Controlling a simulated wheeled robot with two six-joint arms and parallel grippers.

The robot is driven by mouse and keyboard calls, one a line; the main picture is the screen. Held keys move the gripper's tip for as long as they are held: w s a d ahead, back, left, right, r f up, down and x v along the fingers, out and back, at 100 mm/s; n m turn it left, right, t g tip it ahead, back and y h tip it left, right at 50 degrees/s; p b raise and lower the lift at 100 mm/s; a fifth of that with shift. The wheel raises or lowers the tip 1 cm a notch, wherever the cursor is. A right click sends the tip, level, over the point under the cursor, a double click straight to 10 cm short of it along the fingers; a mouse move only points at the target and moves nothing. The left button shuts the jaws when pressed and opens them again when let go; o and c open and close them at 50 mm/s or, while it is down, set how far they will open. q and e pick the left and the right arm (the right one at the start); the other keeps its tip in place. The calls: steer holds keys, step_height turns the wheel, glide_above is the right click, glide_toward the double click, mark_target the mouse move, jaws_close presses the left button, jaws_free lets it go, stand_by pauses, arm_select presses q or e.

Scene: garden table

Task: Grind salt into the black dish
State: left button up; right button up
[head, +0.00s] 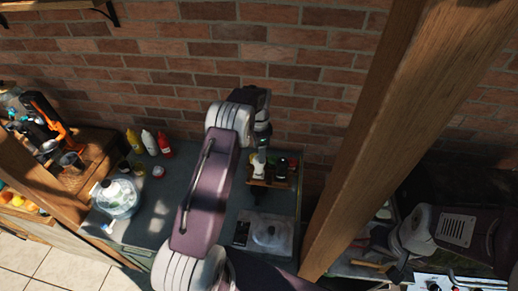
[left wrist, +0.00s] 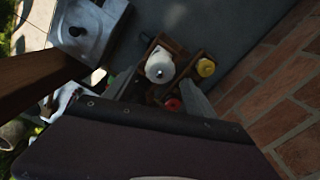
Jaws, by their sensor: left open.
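A wooden caddy (head: 270,183) stands on the table by the brick wall, with a pale-topped shaker or grinder (head: 258,166) and a dark one (head: 281,166). The left wrist view shows the caddy (left wrist: 190,63) from above, with a round white top (left wrist: 160,68), a yellow top (left wrist: 205,68) and a red top (left wrist: 172,104). I cannot tell which is the salt. My left gripper (head: 261,146) is open over the caddy; its fingers are hard to make out. My right gripper (head: 394,270) is low at the right, its fingers unclear. I cannot identify the black dish for certain.
A large clear jar (head: 116,198) and yellow, white and red bottles (head: 150,143) stand left. A thick wooden post (head: 390,115) separates the arms.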

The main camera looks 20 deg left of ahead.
mark_target(259, 171)
arm_select(q)
step_height(259, 171, down, 2)
steer(key=shift+d+f+b, duration=0.1)
steer(key=shift+b, duration=0.4)
step_height(259, 171, down, 2)
steer(key=shift+f+b, duration=0.15)
steer(key=shift+b, duration=0.55)
steer(key=shift+f, duration=0.3)
